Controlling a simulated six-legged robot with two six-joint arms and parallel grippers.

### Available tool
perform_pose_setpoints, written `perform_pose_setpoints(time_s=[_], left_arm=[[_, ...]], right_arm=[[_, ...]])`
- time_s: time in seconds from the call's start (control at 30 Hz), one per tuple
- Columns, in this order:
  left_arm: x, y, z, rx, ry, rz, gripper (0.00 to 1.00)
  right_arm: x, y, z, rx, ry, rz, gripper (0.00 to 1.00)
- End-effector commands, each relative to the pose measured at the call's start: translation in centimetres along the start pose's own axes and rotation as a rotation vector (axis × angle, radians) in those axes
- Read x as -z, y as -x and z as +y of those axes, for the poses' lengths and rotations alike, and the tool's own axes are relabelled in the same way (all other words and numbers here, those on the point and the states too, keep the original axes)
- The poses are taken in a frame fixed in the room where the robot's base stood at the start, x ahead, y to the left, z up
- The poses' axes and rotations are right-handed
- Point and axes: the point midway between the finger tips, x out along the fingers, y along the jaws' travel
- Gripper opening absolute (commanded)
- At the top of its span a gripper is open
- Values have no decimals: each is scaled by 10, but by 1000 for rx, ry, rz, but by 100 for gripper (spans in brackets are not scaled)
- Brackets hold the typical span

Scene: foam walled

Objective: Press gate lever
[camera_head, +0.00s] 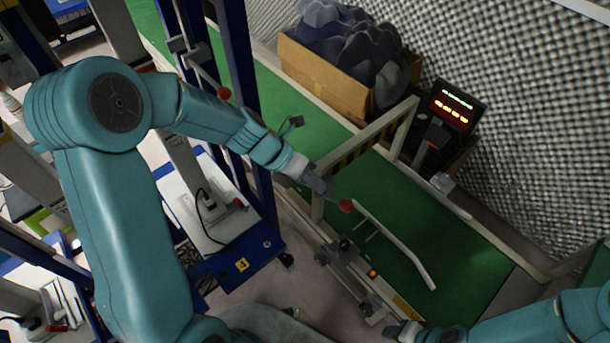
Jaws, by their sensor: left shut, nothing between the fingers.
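A lever with a red ball knob (345,206) stands at the near edge of the green conveyor belt (435,215), by a cream slatted gate (365,145) across the belt. My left gripper (325,188) is shut and empty, just up and left of the red knob. I cannot tell whether it touches the knob. A second red knob (224,93) sits on a rod at the blue post, beyond my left forearm. My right gripper (400,331) is low in the picture near the belt's front rail; its fingers are too small and dark to read.
A pale angled rail (400,246) lies over the belt. A cardboard box (335,80) of dark foam stands at the back, beside a lit display (455,105). Grey textured foam (530,90) walls the right. Blue posts (238,70) and a white-topped cart (205,215) stand left.

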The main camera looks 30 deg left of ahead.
Motion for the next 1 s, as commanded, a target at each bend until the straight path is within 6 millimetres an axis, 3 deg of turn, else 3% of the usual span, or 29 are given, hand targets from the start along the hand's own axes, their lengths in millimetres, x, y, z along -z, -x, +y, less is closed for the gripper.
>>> perform_pose_setpoints(time_s=[0.03,0.2,0.4,1.0], left_arm=[[2,-15,1,2,0,4,0],[2,-48,1,1,-1,3,0],[1,-69,0,0,-1,1,0],[1,-76,-1,-13,-7,0,0]], right_arm=[[0,-5,2,0,0,0,43],[0,-13,5,0,0,0,43],[0,-18,7,0,0,0,43],[0,-19,7,0,0,0,43]])
